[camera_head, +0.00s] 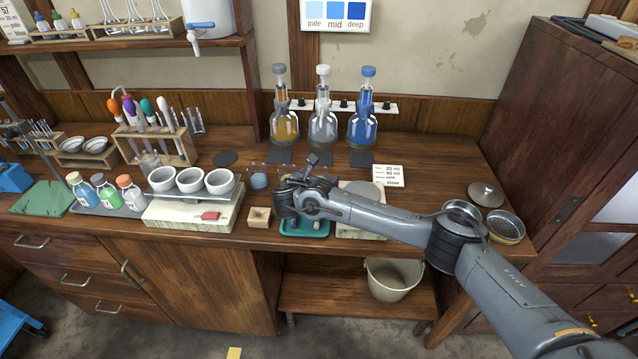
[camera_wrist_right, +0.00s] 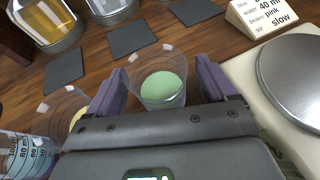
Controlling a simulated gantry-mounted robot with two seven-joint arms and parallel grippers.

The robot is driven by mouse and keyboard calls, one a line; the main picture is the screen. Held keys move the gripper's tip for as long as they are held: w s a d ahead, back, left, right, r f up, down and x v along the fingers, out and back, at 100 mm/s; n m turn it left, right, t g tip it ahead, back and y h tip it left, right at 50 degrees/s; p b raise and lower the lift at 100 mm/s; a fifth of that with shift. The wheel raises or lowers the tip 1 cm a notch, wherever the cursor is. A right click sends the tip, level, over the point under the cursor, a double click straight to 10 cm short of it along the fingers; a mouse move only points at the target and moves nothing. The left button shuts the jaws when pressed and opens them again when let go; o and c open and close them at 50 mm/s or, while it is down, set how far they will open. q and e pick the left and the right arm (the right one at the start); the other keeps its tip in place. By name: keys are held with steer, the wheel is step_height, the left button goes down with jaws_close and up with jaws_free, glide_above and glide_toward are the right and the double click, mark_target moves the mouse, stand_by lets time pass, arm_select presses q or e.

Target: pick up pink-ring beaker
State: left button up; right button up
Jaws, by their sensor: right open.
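My right gripper (camera_head: 284,200) is over the bench, pointing down behind the teal tray. In the right wrist view its two purple-grey fingers (camera_wrist_right: 164,85) are open on either side of a clear beaker (camera_wrist_right: 162,88) with a round green bottom or contents. I cannot tell whether the fingers touch it. Another clear beaker (camera_wrist_right: 75,112) with something yellow sits left of it, partly behind the finger. A graduated beaker with bluish contents (camera_wrist_right: 25,155) is at the lower left. No pink ring can be made out on any beaker. My left gripper is not in view.
A teal tray (camera_head: 303,232) lies below my gripper. A hotplate (camera_head: 365,190) with a round steel plate stands right, beside a card (camera_head: 388,176) reading "beaker pink". Three flasks (camera_head: 323,126) stand behind near dark mats. A white block with cups (camera_head: 190,213) is left.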

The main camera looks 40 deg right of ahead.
steer(key=shift+c, duration=0.4)
steer(key=c, duration=1)
steer(key=shift+r, duration=0.2)
steer(key=shift+r, duration=0.15)
steer(key=shift+r+p, duration=0.8)
steer(key=shift+r, duration=1.05)
steer(key=s+d+r+p, duration=0.1)
steer(key=s+r, duration=0.1)
steer(key=s, duration=0.1)
steer(key=s+d+r+p, duration=0.1)
steer(key=s+d+r, duration=0.1)
steer(key=s, duration=0.1)
steer(key=s+d+r+p, duration=0.2)
steer(key=s, duration=0.1)
steer(key=shift+s, duration=0.25)
steer(key=r+p, duration=0.3)
steer(key=p, duration=0.1)
steer(key=r+p, duration=0.1)
steer(key=r, duration=0.1)
steer(key=shift+s+d+r+p, duration=0.15)
steer(key=shift+s+r+p, duration=0.2)
steer(key=shift+s+p, duration=0.05)
